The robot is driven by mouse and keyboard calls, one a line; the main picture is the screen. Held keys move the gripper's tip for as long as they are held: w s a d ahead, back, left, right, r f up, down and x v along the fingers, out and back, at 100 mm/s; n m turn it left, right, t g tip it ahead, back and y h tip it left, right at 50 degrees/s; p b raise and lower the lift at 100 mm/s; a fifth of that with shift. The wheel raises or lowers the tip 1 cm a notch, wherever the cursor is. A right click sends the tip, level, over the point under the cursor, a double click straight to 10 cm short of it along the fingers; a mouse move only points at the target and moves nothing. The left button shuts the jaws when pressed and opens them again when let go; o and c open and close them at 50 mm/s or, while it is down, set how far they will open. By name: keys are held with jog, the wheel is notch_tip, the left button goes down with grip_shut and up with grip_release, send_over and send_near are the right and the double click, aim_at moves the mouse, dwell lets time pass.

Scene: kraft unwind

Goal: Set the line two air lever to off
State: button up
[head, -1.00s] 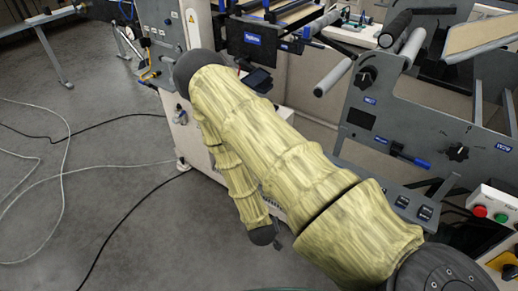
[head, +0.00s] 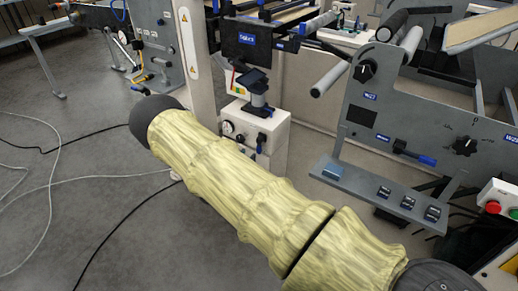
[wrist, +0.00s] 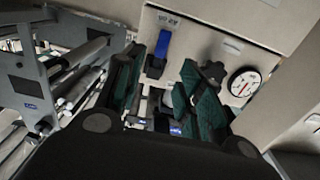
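In the wrist view, a lever with a blue handle (wrist: 163,45) is mounted on a cream panel (wrist: 205,20), above a black valve body (wrist: 155,68). The handle points up in that picture. My gripper (wrist: 161,62) is open, its green-padded fingers apart. The lever appears beyond and between the fingertips; I see no contact. In the head view, a small blue lever (head: 262,140) shows on the front of the cream cabinet (head: 272,130). My gripper is hidden there.
A round gauge (wrist: 243,82) and a black knob (wrist: 213,70) are right of the lever. In the head view, another blue-handled lever (head: 427,160) is on the grey machine frame (head: 400,95) at right. Cables (head: 105,178) cross the floor at left.

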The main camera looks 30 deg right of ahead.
aim_at(258, 148)
jog(key=x, duration=0.9)
jog(key=shift+w+d, duration=0.15)
jog(key=shift+d, duration=0.15)
jog(key=shift+c, duration=0.5)
grip_shut()
